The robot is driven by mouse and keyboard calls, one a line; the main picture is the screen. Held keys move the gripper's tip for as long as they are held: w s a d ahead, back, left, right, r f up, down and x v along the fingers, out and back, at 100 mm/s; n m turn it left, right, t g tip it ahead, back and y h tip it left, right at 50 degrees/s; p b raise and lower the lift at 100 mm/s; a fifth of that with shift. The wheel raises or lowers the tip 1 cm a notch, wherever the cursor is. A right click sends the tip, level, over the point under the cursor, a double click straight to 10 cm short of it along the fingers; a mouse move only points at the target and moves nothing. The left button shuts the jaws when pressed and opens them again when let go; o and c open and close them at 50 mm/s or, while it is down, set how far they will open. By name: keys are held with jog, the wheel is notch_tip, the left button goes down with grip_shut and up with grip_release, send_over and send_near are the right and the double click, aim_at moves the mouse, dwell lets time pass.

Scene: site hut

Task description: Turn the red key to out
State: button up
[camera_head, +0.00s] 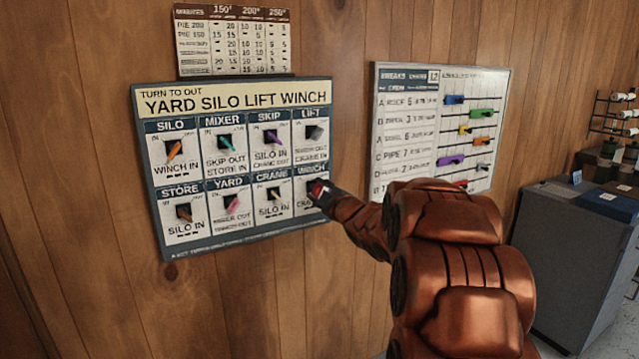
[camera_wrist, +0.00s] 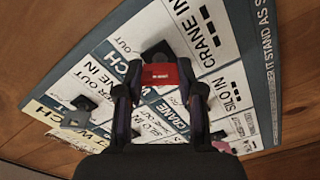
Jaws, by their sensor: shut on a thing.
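The key board (camera_head: 245,95) on the wood wall is headed "TURN TO OUT, YARD SILO LIFT WINCH". It has two rows of labelled switch panels, each with a coloured key. The red key (camera_wrist: 159,74) is at the WINCH panel (camera_head: 311,170), bottom right. My gripper (camera_head: 322,190) reaches it from the right and is shut on it. In the wrist view the red key lies between the two fingertips of my gripper (camera_wrist: 160,80). My gripper covers much of the WINCH panel in the head view, so I cannot tell which mark the key points to.
The grey LIFT key (camera_head: 314,133) is just above and the beige CRANE key (camera_head: 274,195) just left of my gripper. A grey cabinet (camera_head: 570,245) stands at the right.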

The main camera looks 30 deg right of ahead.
jog(key=shift+m+p, duration=0.5)
jog(key=shift+m, duration=0.4)
jog(key=o, duration=1.1)
jog(key=shift+o, duration=0.2)
jog(key=s, duration=1.2)
jog(key=shift+a, duration=0.45)
